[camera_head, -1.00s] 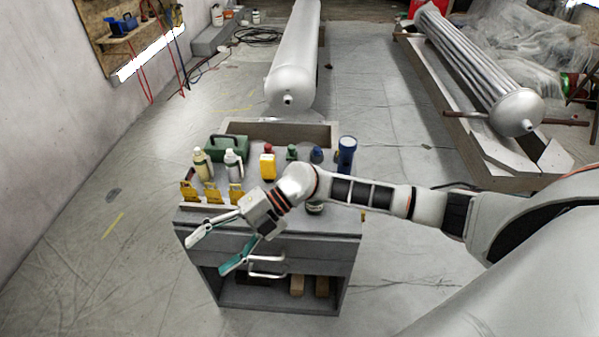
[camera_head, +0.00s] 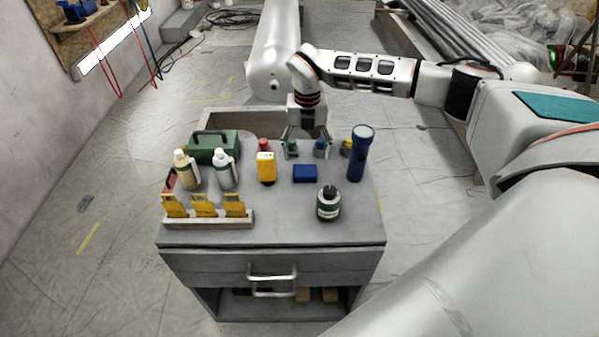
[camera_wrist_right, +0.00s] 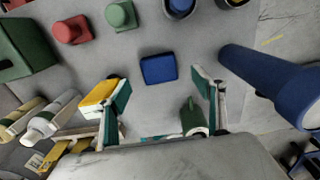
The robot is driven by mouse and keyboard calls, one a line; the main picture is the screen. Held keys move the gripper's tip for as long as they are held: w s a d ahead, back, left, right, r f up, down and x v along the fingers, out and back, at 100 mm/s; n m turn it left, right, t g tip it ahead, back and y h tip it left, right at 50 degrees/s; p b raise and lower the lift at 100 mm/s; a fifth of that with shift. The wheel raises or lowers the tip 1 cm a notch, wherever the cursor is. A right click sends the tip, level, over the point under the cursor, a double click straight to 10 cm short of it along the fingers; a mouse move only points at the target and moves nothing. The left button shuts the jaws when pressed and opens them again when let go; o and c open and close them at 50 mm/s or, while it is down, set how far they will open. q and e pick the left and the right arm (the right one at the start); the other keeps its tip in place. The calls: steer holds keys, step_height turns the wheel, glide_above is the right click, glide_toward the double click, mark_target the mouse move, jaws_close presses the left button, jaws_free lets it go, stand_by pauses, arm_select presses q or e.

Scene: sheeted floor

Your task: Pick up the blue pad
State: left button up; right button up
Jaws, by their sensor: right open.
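The blue pad (camera_head: 305,173) is a small flat block lying on the grey cart top (camera_head: 280,220), near its middle. In the right wrist view the pad (camera_wrist_right: 158,69) lies between and just beyond the fingertips, with clear surface around it. My right gripper (camera_head: 307,146) points down over the back part of the cart, farther back than the pad in the head view. In the right wrist view the gripper (camera_wrist_right: 160,88) is open, with teal-lined fingers spread apart and nothing between them. My left gripper is not in view.
Two pale bottles and a green case (camera_head: 214,147) are further left. Small coloured items stand behind the pad.

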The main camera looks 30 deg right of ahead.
mark_target(305, 170)
steer(key=shift+s+f, duration=0.3)
steer(key=shift+f, duration=0.45)
steer(key=f, duration=0.5)
steer(key=shift+w+a+f+b, duration=0.1)
steer(key=shift+a+f+b, duration=0.05)
steer(key=shift+a+b, duration=0.15)
steer(key=c, duration=1.2)
